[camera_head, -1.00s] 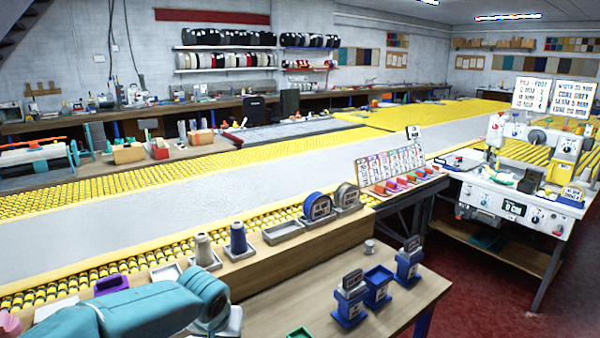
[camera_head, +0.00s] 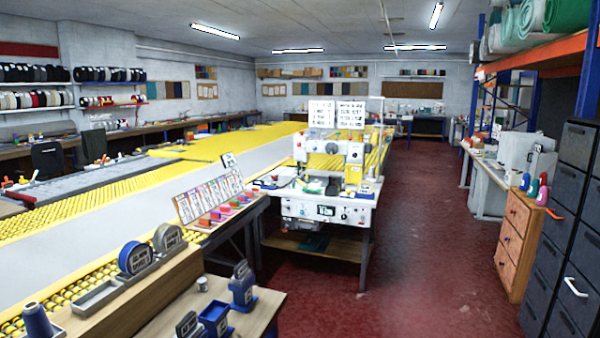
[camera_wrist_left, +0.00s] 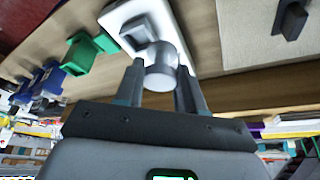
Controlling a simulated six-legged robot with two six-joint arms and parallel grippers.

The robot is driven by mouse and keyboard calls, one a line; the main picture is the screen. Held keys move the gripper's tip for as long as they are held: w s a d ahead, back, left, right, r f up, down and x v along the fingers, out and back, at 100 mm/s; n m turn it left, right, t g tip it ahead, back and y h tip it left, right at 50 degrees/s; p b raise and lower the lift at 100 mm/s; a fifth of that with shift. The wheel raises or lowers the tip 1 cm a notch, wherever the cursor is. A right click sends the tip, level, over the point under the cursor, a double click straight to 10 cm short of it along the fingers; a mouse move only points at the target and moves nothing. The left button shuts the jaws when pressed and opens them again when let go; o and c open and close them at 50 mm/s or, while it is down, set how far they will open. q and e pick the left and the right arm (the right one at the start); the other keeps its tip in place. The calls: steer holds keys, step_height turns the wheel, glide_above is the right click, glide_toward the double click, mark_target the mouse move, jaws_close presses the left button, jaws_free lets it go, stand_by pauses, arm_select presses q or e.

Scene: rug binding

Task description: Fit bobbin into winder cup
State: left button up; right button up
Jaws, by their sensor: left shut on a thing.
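In the left wrist view my left gripper (camera_wrist_left: 161,85) is shut on a short grey metal cylinder (camera_wrist_left: 161,70), which looks like the bobbin. Just beyond it is a white, rounded-corner base (camera_wrist_left: 118,18) with a grey square-mouthed part (camera_wrist_left: 138,30), which may be the winder cup. The cylinder overlaps this part in the picture; I cannot tell whether they touch. My left gripper is out of the head view. My right gripper is in neither view. A small silver cylinder (camera_head: 202,284) stands on the wooden bench in the head view.
Blue stands (camera_head: 242,287) and a blue tray (camera_head: 214,318) are on the bench (camera_head: 255,310). Blue and grey tape reels (camera_head: 135,257) stand behind. A green holder (camera_wrist_left: 85,52) is beside the white base in the wrist view. Red floor (camera_head: 410,260) is clear to the right.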

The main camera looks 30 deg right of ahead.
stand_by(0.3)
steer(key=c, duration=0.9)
arm_select(q)
steer(key=s+f, duration=0.3)
steer(key=f, duration=0.1)
steer(key=shift+s+f, duration=0.35)
steer(key=shift+s, duration=0.05)
